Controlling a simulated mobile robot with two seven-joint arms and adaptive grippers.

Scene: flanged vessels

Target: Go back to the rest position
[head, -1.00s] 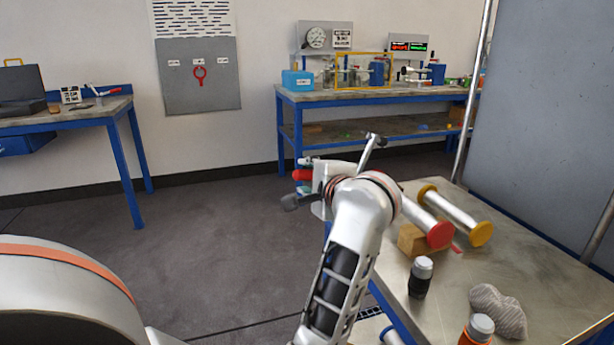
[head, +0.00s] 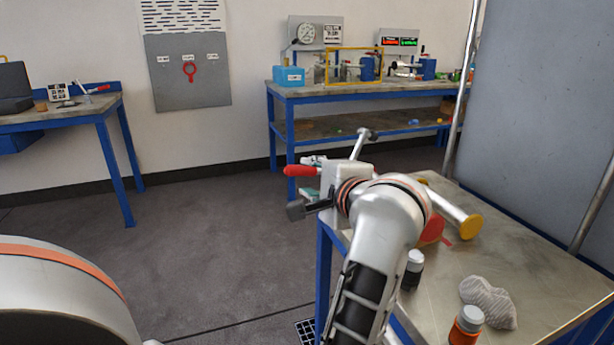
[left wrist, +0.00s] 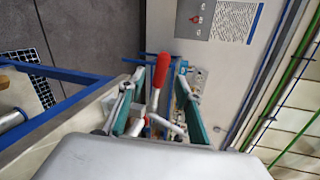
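My left gripper (head: 312,197) is at the left corner of the metal-topped table, its forearm reaching up from the bottom of the head view. In the left wrist view, its two teal-edged fingers (left wrist: 157,88) are spread apart. A clamp-like fixture with a red handle (head: 300,170) is just beyond the gripper. In the left wrist view the red handle (left wrist: 161,72) shows between the fingers, and I see no finger pressed on it. A metal bar with a dark tip (head: 360,143) stands up behind the wrist. My right gripper is not in view.
The table (head: 540,285) holds a spool-like part with a yellow end (head: 468,228), a red disc (head: 432,230), a dark bottle (head: 412,272), a grey cloth (head: 488,300) and an orange bottle (head: 466,328). A grey panel (head: 550,110) stands behind. Open floor (head: 210,250) is to the left.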

